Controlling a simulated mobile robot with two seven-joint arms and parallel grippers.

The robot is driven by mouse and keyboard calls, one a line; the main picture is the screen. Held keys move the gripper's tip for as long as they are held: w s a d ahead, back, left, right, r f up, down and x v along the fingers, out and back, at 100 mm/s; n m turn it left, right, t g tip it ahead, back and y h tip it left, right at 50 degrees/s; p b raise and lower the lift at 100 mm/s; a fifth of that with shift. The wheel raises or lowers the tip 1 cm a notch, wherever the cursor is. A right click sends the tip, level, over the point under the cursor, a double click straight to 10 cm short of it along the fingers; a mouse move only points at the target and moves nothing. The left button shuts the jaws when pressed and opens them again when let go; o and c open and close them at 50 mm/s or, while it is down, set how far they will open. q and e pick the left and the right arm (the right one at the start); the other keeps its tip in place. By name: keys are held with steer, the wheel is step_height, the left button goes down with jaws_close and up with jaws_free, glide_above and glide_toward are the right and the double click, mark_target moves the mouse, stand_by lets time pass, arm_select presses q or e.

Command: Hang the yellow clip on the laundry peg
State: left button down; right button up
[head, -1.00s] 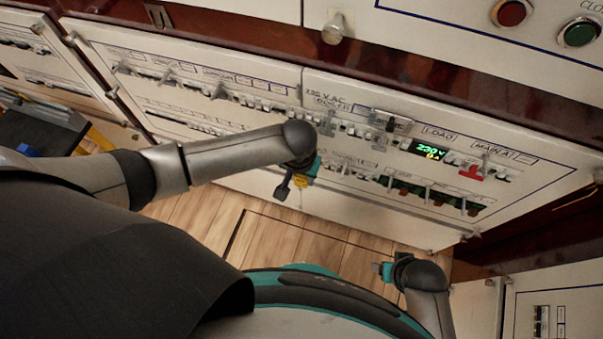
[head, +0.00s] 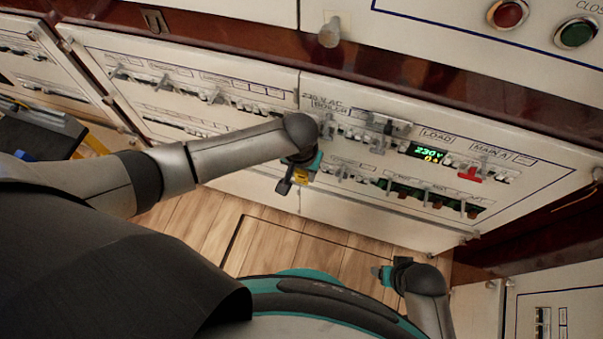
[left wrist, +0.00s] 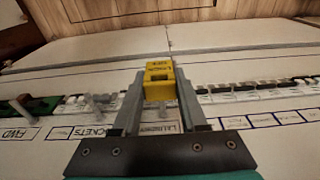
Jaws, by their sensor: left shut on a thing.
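The yellow clip (left wrist: 159,82) is held between the two fingertips of my left gripper (left wrist: 160,90) in the left wrist view. In the head view the clip (head: 300,177) shows as a small yellow patch at my left gripper (head: 294,176), in front of the white breaker panel. A label that seems to read LAUNDRY (left wrist: 160,128) lies between the fingers, upside down. The laundry peg cannot be made out clearly behind the clip and fingers. My right gripper (head: 379,274) is low at the right, away from the panel; its finger opening is too small to tell.
Several grey pegs and breaker rows line the white panel (head: 400,232). A red clip (head: 470,174) sits near the MAIN A label. A green display (head: 428,152) is lit. Wooden floor (head: 300,250) lies below. Red (head: 507,13) and green (head: 576,34) buttons are at upper right.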

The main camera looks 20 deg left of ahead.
arm_select(q)
steer(key=shift+w, duration=1)
steer(key=c, duration=0.8)
jaws_free()
steer(key=o, duration=0.4)
steer(key=shift+d+r, duration=0.1)
steer(key=shift+d, duration=0.05)
steer(key=shift+o, duration=0.2)
steer(key=shift+w, duration=0.1)
